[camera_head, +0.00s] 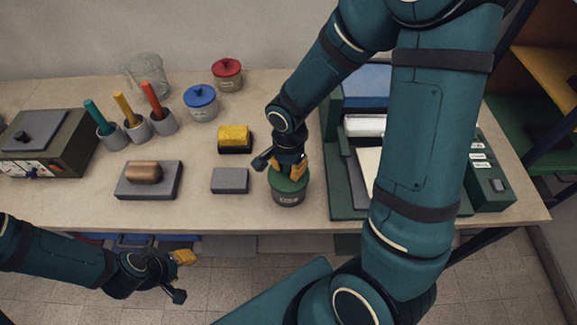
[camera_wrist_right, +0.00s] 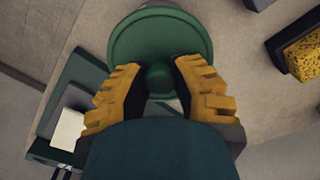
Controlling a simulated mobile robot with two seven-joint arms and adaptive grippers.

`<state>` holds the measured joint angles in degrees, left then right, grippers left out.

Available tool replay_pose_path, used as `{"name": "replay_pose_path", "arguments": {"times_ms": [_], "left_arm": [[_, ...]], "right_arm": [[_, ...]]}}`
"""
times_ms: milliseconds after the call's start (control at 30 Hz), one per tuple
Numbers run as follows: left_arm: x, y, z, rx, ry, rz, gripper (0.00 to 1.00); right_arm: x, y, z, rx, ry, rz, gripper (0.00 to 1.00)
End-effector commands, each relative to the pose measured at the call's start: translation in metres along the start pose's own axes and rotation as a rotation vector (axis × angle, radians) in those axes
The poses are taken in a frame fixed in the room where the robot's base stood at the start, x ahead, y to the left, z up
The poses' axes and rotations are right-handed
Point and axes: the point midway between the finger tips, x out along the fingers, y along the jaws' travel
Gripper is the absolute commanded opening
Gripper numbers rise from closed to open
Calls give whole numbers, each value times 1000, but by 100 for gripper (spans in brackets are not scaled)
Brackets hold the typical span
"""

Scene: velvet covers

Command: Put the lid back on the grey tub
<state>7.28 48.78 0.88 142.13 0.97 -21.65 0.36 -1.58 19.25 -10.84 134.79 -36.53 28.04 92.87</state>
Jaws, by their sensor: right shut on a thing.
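The grey tub (camera_head: 288,198) stands near the front edge of the table, right of the middle. Its green lid (camera_head: 285,184) is at the tub's mouth; I cannot tell whether it is fully seated or slightly above the rim. My right gripper (camera_head: 292,170) points down over the tub, shut on the lid's knob. In the right wrist view the yellow finger pads (camera_wrist_right: 160,82) close on both sides of the green knob, and the lid (camera_wrist_right: 125,45) hides most of the tub. My left gripper (camera_head: 184,272) is low in front of the table, away from the tub; its finger opening is unclear.
A grey block (camera_head: 230,180) and a yellow sponge (camera_head: 233,135) in a dark holder lie left of the tub. Blue-lidded (camera_head: 201,103) and red-lidded (camera_head: 227,75) tubs stand farther back. A dark green organiser (camera_head: 340,190) stands close on the right.

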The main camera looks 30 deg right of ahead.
Motion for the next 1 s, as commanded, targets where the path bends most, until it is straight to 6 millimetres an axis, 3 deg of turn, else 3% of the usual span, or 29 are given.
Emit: {"name": "replay_pose_path", "arguments": {"times_ms": [1000], "left_arm": [[5, -2, 1, 0, 0, 0, 47]], "right_arm": [[0, 0, 0, 0, 0, 0, 0]]}}
